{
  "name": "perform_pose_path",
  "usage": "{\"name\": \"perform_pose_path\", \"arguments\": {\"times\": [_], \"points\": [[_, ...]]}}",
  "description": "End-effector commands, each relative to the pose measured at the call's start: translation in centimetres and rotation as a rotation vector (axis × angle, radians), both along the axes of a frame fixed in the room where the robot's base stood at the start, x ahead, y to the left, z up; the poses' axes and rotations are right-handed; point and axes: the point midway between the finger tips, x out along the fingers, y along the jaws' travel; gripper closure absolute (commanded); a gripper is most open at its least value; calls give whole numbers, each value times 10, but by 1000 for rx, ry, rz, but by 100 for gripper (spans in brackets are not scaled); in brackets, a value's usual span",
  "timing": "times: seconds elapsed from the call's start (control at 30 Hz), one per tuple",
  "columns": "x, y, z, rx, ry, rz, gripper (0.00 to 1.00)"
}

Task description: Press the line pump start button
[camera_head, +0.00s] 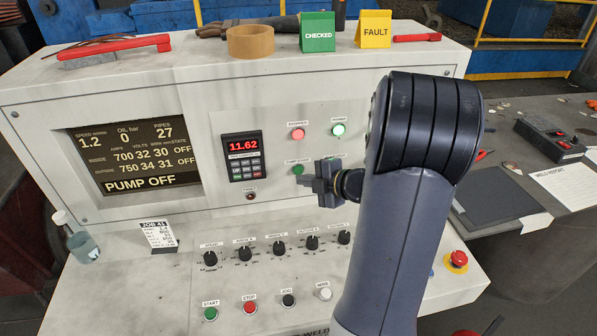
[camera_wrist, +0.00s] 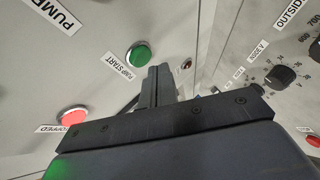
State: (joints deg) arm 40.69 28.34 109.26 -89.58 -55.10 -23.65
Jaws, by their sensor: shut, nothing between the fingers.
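The green line pump start button (camera_head: 298,170) is on the upright panel, below a lit red lamp (camera_head: 297,134). In the wrist view the button (camera_wrist: 138,54) is whole, with a "PUMP START" label beside it. My gripper (camera_head: 306,184) is shut and empty in front of the panel, a little below and right of the button in the head view. In the wrist view my closed fingertips (camera_wrist: 160,70) are just right of the button and apart from it in the picture. The depth gap is unclear. The screen (camera_head: 134,160) reads "PUMP OFF".
A keypad display (camera_head: 243,157) reading 11.62 is left of the button. Several black knobs (camera_head: 245,253) stand on the sloping desk below, with a green START button (camera_head: 210,314) and a red STOP button (camera_head: 250,308). A red emergency stop (camera_head: 457,260) is at right.

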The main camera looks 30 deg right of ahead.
Motion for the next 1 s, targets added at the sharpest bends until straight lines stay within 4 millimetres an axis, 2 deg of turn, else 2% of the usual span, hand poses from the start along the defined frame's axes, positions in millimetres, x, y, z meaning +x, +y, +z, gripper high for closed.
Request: {"name": "perform_pose_path", "arguments": {"times": [1.0], "points": [[9,-3,0,0,0,0,100]]}}
